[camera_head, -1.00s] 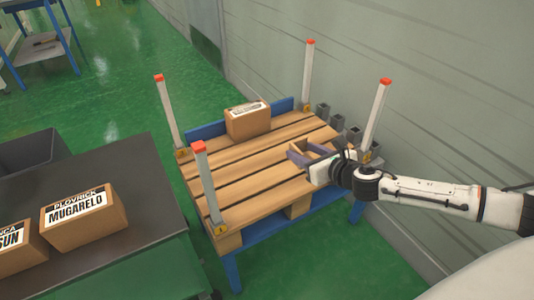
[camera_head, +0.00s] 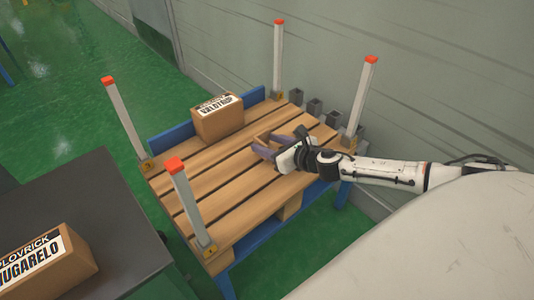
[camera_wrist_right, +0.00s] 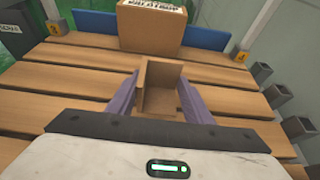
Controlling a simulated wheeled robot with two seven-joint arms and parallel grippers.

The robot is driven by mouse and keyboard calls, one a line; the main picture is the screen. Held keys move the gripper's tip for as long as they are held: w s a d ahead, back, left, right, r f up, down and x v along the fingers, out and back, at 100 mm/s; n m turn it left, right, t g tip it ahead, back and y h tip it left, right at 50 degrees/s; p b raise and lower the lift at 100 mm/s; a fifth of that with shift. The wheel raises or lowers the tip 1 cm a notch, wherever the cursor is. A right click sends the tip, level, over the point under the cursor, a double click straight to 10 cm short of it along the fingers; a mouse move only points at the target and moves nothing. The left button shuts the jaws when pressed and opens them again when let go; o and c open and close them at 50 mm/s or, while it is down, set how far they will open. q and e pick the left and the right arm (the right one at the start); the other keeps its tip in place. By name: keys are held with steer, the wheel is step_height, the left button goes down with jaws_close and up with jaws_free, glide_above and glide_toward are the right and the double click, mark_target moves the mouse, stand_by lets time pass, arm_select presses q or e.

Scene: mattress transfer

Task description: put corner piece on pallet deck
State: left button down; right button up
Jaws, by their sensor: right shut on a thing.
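The corner piece (camera_wrist_right: 160,75) is a small brown angled piece with upright walls. My right gripper (camera_wrist_right: 158,103) is shut on it, with a purple finger on each side. In the head view the right gripper (camera_head: 264,148) is over the right part of the wooden pallet deck (camera_head: 218,178), in front of the carton. The corner piece also shows between its fingers (camera_head: 267,139). I cannot tell whether the piece touches the slats. My left gripper is not in view.
A carton (camera_head: 218,122) stands at the deck's back edge, against a blue rail (camera_head: 180,137). White posts with red tops stand at the corners, one (camera_head: 362,95) near my right arm. Several grey square tubes (camera_head: 315,106) line the wall side. A dark table (camera_head: 90,215) holds another carton (camera_head: 45,268).

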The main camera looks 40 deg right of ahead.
step_height(320, 180, down, 3)
steer(key=shift+f+b, duration=0.1)
steer(key=shift+b, duration=0.55)
steer(key=shift+r, duration=0.2)
steer(key=shift+f, duration=0.15)
steer(key=o, duration=1)
